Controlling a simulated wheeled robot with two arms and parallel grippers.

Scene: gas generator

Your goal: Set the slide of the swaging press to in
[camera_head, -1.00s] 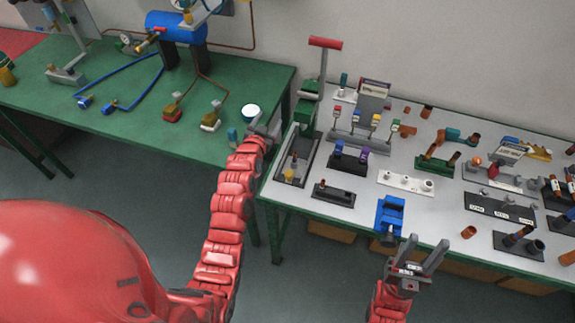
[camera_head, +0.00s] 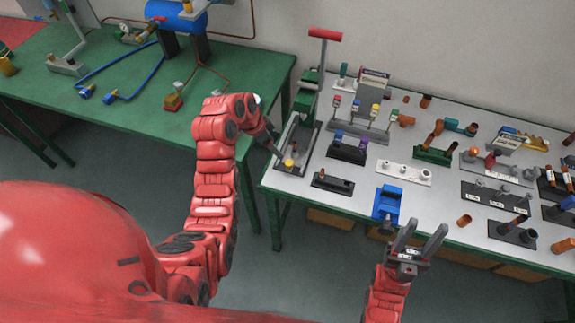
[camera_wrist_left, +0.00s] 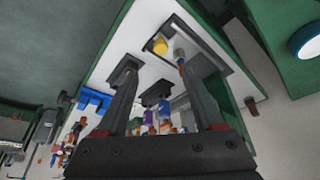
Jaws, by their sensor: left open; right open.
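The swaging press stands at the left end of the white-topped table, with a green body (camera_head: 308,102), a red-topped lever (camera_head: 325,34) and a dark grey base (camera_head: 310,151). A yellow knob (camera_head: 289,163) sits low at the near end of the base; it also shows in the left wrist view (camera_wrist_left: 160,46). I cannot tell the slide's exact position. My left gripper (camera_head: 276,149) is at the left side of the base, close to the knob. Its two fingers are apart and empty in the left wrist view (camera_wrist_left: 157,62). My right gripper (camera_head: 424,236) is open and empty before the table's front edge.
A black block with blue and purple pieces (camera_head: 347,150), a small dark plate (camera_head: 332,182) and a blue vise (camera_head: 387,202) stand right of the press. Several fittings fill the rest of the table. A green table (camera_head: 120,100) adjoins on the left, with a gap near my left arm.

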